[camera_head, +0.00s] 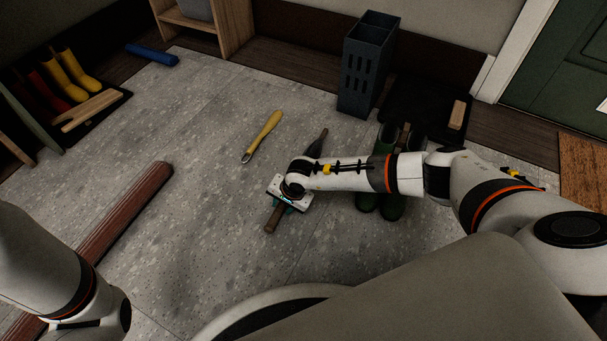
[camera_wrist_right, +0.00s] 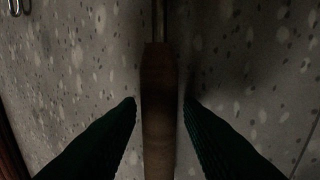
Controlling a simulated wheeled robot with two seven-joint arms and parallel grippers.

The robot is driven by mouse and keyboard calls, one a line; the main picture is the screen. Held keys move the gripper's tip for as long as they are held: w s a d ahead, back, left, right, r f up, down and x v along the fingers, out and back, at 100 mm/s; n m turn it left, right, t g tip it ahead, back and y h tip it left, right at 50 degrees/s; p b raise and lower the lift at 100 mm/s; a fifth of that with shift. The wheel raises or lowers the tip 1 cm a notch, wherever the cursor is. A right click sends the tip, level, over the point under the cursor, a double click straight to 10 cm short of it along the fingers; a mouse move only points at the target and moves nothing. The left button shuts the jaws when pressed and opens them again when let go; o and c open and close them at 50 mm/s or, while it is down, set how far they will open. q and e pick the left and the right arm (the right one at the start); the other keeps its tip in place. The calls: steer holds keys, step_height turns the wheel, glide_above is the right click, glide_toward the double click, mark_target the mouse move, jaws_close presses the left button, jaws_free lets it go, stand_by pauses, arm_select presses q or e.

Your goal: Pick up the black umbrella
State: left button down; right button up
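The black umbrella (camera_head: 318,143) lies on the grey speckled floor, its dark furled end pointing away and its brown wooden handle (camera_head: 272,219) toward me. My right gripper (camera_head: 287,206) is down over it and hides its middle part. In the right wrist view the brown handle (camera_wrist_right: 159,105) runs between the two dark green fingers of my right gripper (camera_wrist_right: 160,102). A narrow gap shows on each side, so the fingers are open around it. My left arm shows at the lower left; its gripper is out of the picture.
A yellow umbrella (camera_head: 264,134) lies just beyond. Green boots (camera_head: 391,207) stand partly behind my right forearm. A dark slotted stand (camera_head: 366,70) is at the back. A long reddish-brown roll (camera_head: 125,210) lies at left. Floor between is clear.

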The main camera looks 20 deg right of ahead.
steer(key=shift+w+a+f, duration=0.1)
steer(key=shift+w+f, duration=0.05)
steer(key=shift+f, duration=0.05)
jaws_close()
